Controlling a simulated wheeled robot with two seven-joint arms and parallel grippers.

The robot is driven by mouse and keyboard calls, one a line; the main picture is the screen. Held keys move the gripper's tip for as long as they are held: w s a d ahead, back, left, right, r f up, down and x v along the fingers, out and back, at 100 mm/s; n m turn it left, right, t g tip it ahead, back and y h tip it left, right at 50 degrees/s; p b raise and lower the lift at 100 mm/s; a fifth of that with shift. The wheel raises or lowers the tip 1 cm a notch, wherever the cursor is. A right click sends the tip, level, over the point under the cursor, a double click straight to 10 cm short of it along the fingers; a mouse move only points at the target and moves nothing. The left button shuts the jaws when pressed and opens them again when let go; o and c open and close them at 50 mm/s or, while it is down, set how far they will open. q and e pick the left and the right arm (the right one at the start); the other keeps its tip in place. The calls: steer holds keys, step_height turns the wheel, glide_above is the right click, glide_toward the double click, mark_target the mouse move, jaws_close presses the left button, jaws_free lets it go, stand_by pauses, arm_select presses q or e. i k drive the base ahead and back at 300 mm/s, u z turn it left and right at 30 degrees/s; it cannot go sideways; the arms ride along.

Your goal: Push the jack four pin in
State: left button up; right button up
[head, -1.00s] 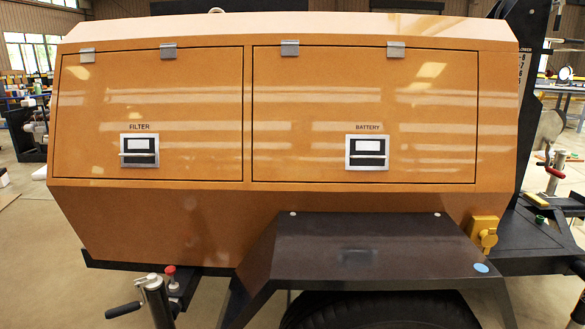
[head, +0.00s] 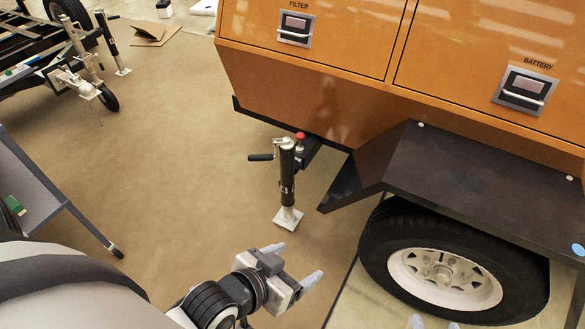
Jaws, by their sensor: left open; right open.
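A black jack (head: 287,182) stands upright beside the front corner of the orange light tower, its pale square foot (head: 288,218) on or near the floor. A red-topped pin (head: 300,137) shows just beside the jack's top, at its mount on the frame. How far the pin is in cannot be told. No number shows on the jack. My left gripper (head: 293,266) is open and empty, below the jack in the picture and apart from it. At the bottom edge, two pale tips look like my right gripper (head: 434,322), open and mostly cut off.
A black fender (head: 440,185) and a wheel (head: 385,243) stand to the right of the jack. The jack's black crank handle (head: 261,157) sticks out left. Open floor (head: 175,150) lies to the left. Another trailer's jack (head: 112,45) stands at the upper left.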

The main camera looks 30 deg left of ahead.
mark_target(300, 136)
steer(key=u, duration=2.4)
steer(key=i, duration=1.75)
steer(key=z, duration=3.45)
steer(key=i, duration=0.35)
steer(key=z, duration=0.05)
